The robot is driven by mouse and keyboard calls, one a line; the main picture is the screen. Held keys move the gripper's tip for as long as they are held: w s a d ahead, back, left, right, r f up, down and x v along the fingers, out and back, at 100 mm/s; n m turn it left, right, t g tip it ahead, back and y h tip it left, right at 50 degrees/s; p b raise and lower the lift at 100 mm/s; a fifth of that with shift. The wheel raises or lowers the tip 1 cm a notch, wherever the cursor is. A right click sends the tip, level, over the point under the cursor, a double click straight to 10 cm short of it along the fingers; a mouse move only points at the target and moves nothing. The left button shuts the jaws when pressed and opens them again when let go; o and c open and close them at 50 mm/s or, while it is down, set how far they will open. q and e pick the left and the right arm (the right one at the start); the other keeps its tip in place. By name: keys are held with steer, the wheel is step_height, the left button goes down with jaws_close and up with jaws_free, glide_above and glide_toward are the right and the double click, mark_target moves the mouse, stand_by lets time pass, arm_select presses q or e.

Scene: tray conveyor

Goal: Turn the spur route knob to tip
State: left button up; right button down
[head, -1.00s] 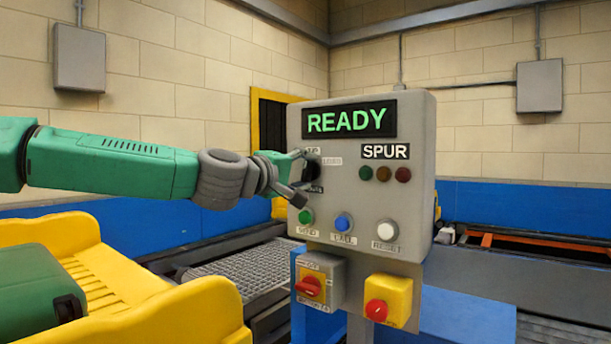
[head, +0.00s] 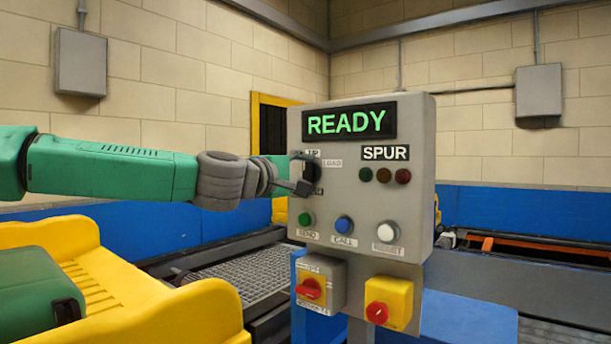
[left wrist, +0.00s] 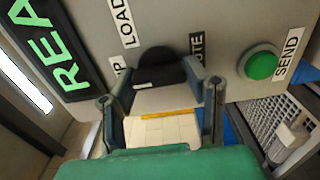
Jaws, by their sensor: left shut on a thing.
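The spur route knob (head: 312,172) is black and sits at the upper left of the grey control panel (head: 350,215), partly hidden by my left gripper. My left gripper (head: 297,175) reaches it from the left and is shut on it. In the left wrist view the black knob (left wrist: 160,68) lies between the two fingers of the gripper (left wrist: 163,92). LOAD (left wrist: 121,22) and partly covered TIP and ROUTE labels surround the knob. Which label the knob points to is not clear. My right gripper is not in view.
The panel display (head: 348,121) reads READY in green. Below the knob are a green SEND button (head: 305,218), a blue CALL button (head: 344,224) and a white RESET button (head: 388,231). A yellow tray (head: 190,310) stands at lower left.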

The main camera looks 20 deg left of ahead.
arm_select(q)
steer(key=o, duration=1.1)
steer(key=shift+f, duration=0.3)
steer(key=shift+o, duration=0.3)
steer(key=shift+w+a, duration=0.1)
steer(key=shift+a, duration=0.05)
steer(key=shift+r, duration=0.1)
steer(key=v, duration=1.2)
